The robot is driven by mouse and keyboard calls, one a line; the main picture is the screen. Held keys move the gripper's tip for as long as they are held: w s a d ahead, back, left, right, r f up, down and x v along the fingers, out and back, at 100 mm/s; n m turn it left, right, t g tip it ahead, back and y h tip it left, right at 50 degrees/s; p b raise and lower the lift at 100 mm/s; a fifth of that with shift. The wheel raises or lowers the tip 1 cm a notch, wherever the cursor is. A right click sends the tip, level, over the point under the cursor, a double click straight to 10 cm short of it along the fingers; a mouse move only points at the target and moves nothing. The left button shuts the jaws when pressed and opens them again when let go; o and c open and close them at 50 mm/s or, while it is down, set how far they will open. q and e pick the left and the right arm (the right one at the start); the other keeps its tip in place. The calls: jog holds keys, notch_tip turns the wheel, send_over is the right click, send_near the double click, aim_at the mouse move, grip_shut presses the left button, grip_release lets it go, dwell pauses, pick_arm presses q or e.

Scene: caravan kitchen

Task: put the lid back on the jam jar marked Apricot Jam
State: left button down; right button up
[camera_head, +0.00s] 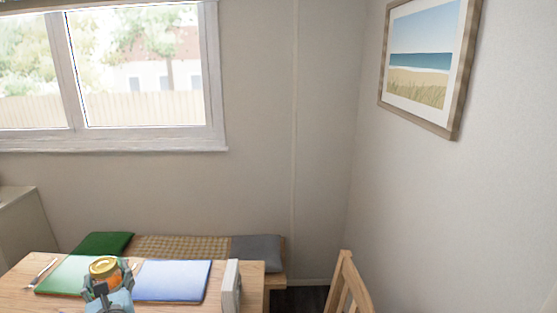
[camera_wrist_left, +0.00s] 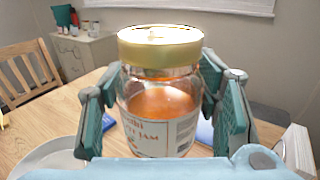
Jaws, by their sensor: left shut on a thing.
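A glass jam jar (camera_wrist_left: 158,105) with orange jam stands between the fingers of my left gripper (camera_wrist_left: 160,112) in the left wrist view. A gold lid (camera_wrist_left: 160,48) sits on top of the jar. The label shows the word JAM; the word above it is too blurred to read. In the head view my left gripper (camera_head: 108,282) is shut on this jar, at the front of the table, with the gold lid (camera_head: 103,265) uppermost. I cannot tell whether the jar touches the table. My right gripper is not in view.
The wooden table (camera_head: 25,272) holds a green mat or book (camera_head: 72,276), a blue one (camera_head: 172,280) and a white upright object (camera_head: 231,285). A pale plate (camera_wrist_left: 55,158) shows in the wrist view. Wooden chair (camera_head: 346,285) at right; cushioned bench (camera_head: 180,246) behind.

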pick_arm(q)
jog(key=s+d+r+m+g+h, duration=0.2)
jog(key=s+d+m+g+h, duration=0.2)
jog(key=s+d+m+h, duration=1.3)
jog(key=s+d+h, duration=0.2)
jog(key=d+h, duration=0.3)
jog(key=h, duration=0.3)
jog(key=shift+s+r+m, duration=0.2)
jog(key=shift+s+m, duration=0.05)
jog(key=shift+m, duration=0.15)
jog(key=w+d+f+m+g+h, duration=0.1)
jog(key=d+m+g+h, duration=0.2)
jog(key=d+m+g, duration=0.5)
jog(key=d+g, duration=0.4)
jog(key=d, duration=0.1)
jog(key=shift+d+f, duration=0.25)
jog(key=shift+f, duration=0.05)
